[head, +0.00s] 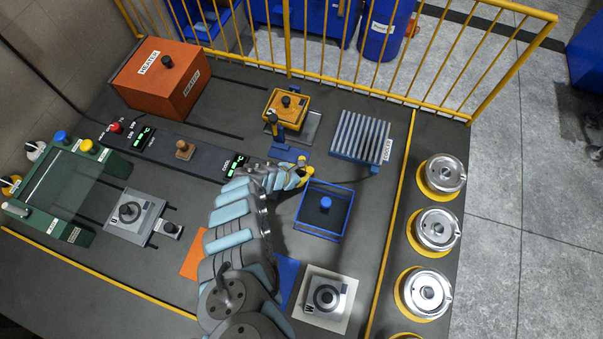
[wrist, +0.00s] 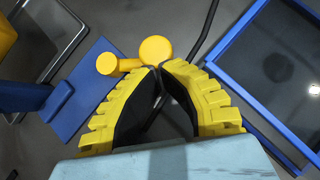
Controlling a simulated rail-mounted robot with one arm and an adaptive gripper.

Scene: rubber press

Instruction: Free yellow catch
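The yellow catch (wrist: 155,50) has a large round knob and a smaller round end joined by a short bar. In the head view the catch (head: 309,170) lies between a blue plate and a blue-rimmed box. My gripper (wrist: 161,70) has yellow ribbed fingers with black pads. Its fingertips meet, or almost meet, right beside the large knob, with a gap between the pads lower down. I see nothing between the tips. I cannot tell whether they touch the catch. In the head view my gripper (head: 299,175) partly blends with the catch.
The blue-rimmed box (head: 345,238) with a blue knob stands close to my gripper. The blue plate (wrist: 85,88) lies on the other side. A black cable (wrist: 205,30) runs past the catch. A yellow block (head: 296,103) and a ribbed blue rack (head: 360,135) stand behind.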

